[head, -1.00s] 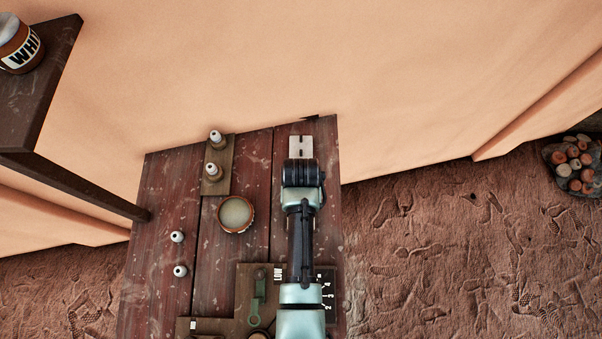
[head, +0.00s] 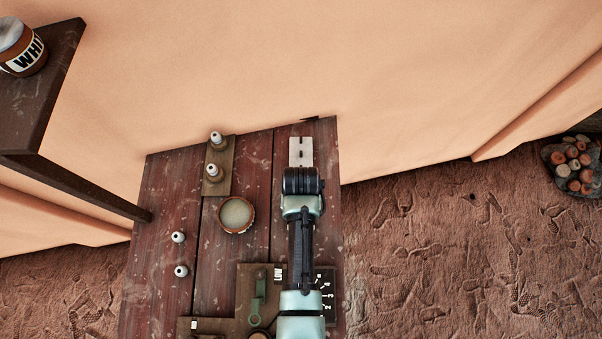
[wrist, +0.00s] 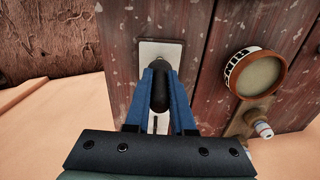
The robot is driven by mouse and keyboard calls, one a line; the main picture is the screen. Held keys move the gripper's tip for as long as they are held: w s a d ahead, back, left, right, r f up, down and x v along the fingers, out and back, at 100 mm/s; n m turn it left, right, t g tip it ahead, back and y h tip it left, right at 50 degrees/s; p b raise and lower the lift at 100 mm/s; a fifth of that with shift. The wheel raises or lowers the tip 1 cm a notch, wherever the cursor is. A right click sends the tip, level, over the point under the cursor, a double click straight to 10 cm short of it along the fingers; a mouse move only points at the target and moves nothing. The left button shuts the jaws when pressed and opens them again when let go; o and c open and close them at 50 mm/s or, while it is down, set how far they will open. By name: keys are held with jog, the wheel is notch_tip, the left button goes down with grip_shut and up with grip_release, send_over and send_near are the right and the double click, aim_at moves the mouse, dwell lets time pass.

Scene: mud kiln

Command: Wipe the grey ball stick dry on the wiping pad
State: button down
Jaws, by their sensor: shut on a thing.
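My gripper (wrist: 160,72) is shut on a dark grey, rounded piece, which I take to be the grey ball stick (wrist: 159,94). In the wrist view it sits between the blue fingers, above the wiping pad. The pad (wrist: 148,50) is a pale, flat rectangle with dark marks. It also shows in the head view (head: 294,157) at the table's far right, partly hidden by my black wrist. The stick's lower end is hidden, so I cannot tell whether it touches the pad.
A lettered round bowl (head: 236,215) of cloudy liquid stands left of my arm. A wooden holder (head: 224,178) bears two white-topped sticks. Two more white pieces (head: 178,237) (head: 181,271) are at the left. A board with a green lever (head: 258,298) lies in front.

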jog(key=shift+w+f+b, duration=0.1)
jog(key=shift+w+b, duration=0.4)
jog(key=shift+w, duration=0.6)
jog(key=shift+s+p, duration=0.85)
jog(key=shift+s, duration=0.3)
jog(key=shift+w+f, duration=0.1)
jog(key=shift+w, duration=0.05)
